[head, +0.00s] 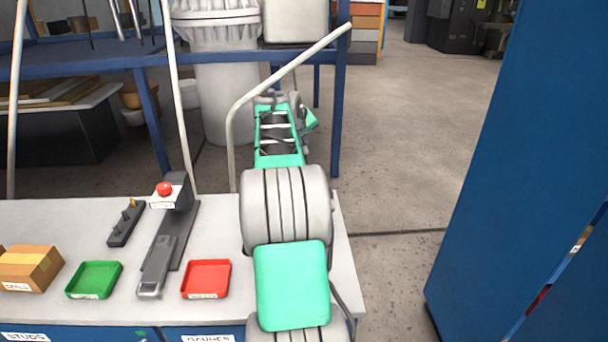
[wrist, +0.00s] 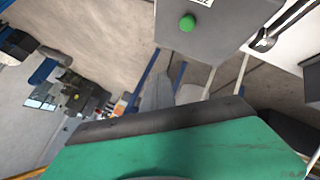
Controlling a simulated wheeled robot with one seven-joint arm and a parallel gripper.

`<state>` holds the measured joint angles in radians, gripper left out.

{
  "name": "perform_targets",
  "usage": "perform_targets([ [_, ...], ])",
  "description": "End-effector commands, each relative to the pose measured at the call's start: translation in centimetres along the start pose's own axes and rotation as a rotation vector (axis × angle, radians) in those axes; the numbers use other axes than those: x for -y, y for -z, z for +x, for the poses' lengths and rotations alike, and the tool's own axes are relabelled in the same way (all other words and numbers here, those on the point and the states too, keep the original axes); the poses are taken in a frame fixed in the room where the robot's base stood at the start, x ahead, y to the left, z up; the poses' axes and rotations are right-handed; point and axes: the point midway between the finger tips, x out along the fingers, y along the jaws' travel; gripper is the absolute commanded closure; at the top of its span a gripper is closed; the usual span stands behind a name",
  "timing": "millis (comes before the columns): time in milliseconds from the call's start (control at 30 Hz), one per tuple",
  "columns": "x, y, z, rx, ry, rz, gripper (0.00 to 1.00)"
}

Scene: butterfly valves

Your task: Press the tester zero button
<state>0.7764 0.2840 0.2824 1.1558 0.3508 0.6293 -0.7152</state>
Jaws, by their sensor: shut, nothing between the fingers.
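A red round button (head: 164,188) tops a dark upright stand with a white label on the pale bench (head: 215,218). The label's words are too small to read. In the wrist view a green round button (wrist: 187,23) sits on a grey box (wrist: 212,36), with lettering cut off at the top edge. I cannot tell from the labels which is the zero button. My gripper (head: 280,101) is at the far end of my green and grey arm, right of the stand, shut and empty. Its fingertips are not clear; green and dark parts of mine fill the lower wrist view.
A green tray (head: 94,279), a red tray (head: 206,279) and a cardboard box (head: 30,268) stand along the bench. A black fixture (head: 125,223) lies left of the stand. A blue cabinet (head: 510,170) rises at right. The floor between bench and cabinet is clear.

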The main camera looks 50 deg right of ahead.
Motion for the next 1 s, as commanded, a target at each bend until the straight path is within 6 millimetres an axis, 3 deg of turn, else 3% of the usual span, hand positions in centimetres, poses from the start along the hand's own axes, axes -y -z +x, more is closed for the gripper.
perform_targets([
  [267, 0.5, -0.3, 0.5, -0.001, 0.001, 0.000, 1.00],
  [800, 4.2, -4.1, 5.5, -0.001, 0.002, 0.000, 1.00],
  [1000, 4.6, -4.5, 6.1, -0.001, 0.001, 0.001, 1.00],
])
